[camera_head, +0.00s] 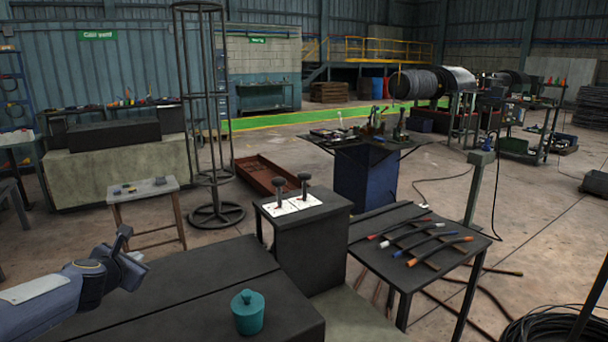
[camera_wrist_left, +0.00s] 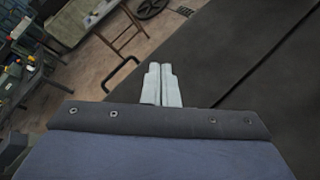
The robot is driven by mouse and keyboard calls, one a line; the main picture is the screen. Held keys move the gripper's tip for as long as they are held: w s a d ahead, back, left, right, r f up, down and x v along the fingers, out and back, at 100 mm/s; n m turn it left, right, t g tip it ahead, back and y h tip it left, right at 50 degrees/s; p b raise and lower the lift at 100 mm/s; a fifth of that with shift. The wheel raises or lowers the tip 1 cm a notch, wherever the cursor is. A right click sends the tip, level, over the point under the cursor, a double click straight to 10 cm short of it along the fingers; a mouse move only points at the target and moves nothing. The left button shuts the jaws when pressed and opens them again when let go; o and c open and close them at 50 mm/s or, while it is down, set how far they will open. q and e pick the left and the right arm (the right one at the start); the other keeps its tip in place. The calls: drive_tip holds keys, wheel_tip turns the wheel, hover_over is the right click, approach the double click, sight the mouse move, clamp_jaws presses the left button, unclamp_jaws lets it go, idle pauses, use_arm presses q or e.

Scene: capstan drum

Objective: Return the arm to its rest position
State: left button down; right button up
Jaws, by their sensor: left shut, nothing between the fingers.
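My left arm comes in from the left edge of the head view, low over the dark bench (camera_head: 190,283). My left gripper (camera_head: 136,258) is at its end, over the left part of the bench and clear of the teal lidded pot (camera_head: 248,315). In the left wrist view the two pale fingers (camera_wrist_left: 161,82) lie side by side, shut, with nothing between them. My right gripper is in neither view.
A black block bears a white plate (camera_head: 293,204) with two dark knobs. To its right a low table (camera_head: 412,236) holds several coloured-handled rods. A tall wire cage (camera_head: 212,120) stands behind the bench. The bench top between gripper and pot is clear.

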use_arm(q)
drive_tip(key=s+d+r+m+g+h+p, duration=0.1)
drive_tip(key=s+d+r+m+h+p, duration=0.15)
drive_tip(key=s+d+m, duration=0.55)
drive_tip(key=s+d+r+m+g+h+p, duration=0.1)
drive_tip(key=s+d+r+m+h, duration=0.2)
drive_tip(key=s+d+m, duration=0.45)
drive_tip(key=s+d+f+m+g+p, duration=0.1)
drive_tip(key=s+f+m+g, duration=0.1)
drive_tip(key=s+m, duration=0.5)
drive_tip(key=s+d+f+m+g+p, duration=0.1)
drive_tip(key=s+f+m+g, duration=0.2)
drive_tip(key=s, duration=1.1)
wheel_tip(320, 180, down, 2)
drive_tip(key=m, duration=0.3)
drive_tip(key=shift+s+d+f+m, duration=0.25)
drive_tip(key=shift+s+d+m, duration=0.1)
drive_tip(key=shift+s+d, duration=0.05)
